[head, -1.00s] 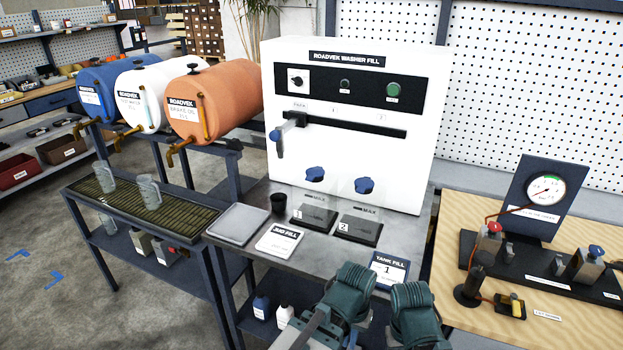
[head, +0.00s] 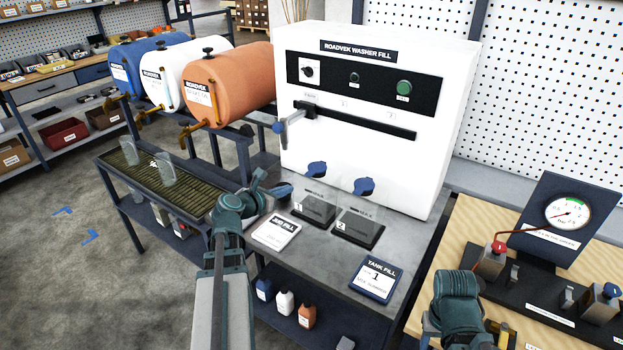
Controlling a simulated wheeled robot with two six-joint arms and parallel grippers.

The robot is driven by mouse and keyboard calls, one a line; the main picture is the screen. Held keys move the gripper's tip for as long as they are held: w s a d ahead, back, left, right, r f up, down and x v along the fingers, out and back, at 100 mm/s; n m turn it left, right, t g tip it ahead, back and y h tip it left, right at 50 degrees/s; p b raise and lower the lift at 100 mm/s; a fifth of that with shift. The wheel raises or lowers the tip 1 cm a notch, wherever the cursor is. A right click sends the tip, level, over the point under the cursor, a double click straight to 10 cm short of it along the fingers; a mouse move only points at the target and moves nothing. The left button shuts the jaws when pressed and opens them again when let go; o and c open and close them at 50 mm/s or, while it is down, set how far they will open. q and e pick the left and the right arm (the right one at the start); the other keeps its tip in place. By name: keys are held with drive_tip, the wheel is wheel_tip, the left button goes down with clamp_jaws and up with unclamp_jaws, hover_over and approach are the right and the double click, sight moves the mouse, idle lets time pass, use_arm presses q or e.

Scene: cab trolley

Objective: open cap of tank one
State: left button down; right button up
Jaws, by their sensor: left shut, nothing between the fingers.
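Tank one (head: 318,207) is a clear tank with a dark base and a "1" label, standing on the grey bench in front of the white washer fill machine. Its blue cap (head: 316,169) sits on top. Tank two (head: 357,228), with its own blue cap (head: 363,186), stands to its right. My left gripper (head: 284,190) is shut and empty, just left of tank one and apart from its cap in the picture. Only part of my right arm shows at the lower right; its gripper is out of view.
The machine (head: 400,170) has a nozzle (head: 292,124) on a rail. A gauge board (head: 566,216) stands at right. The bench between the cards is clear.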

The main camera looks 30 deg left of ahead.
use_arm(q)
drive_tip(key=b, duration=0.3)
approach(315, 169)
drive_tip(key=shift+n, duration=0.3)
drive_tip(key=w+f, duration=0.2)
drive_tip(key=f, duration=0.1)
drive_tip(key=w+f, duration=0.1)
drive_tip(key=f, duration=0.1)
drive_tip(key=shift+w+a, duration=0.1)
drive_tip(key=shift+a, duration=0.2)
drive_tip(key=shift+r, duration=0.1)
drive_tip(key=shift+r+g+p, duration=0.3)
drive_tip(key=shift+r+p, duration=0.05)
drive_tip(key=shift+p, duration=0.45)
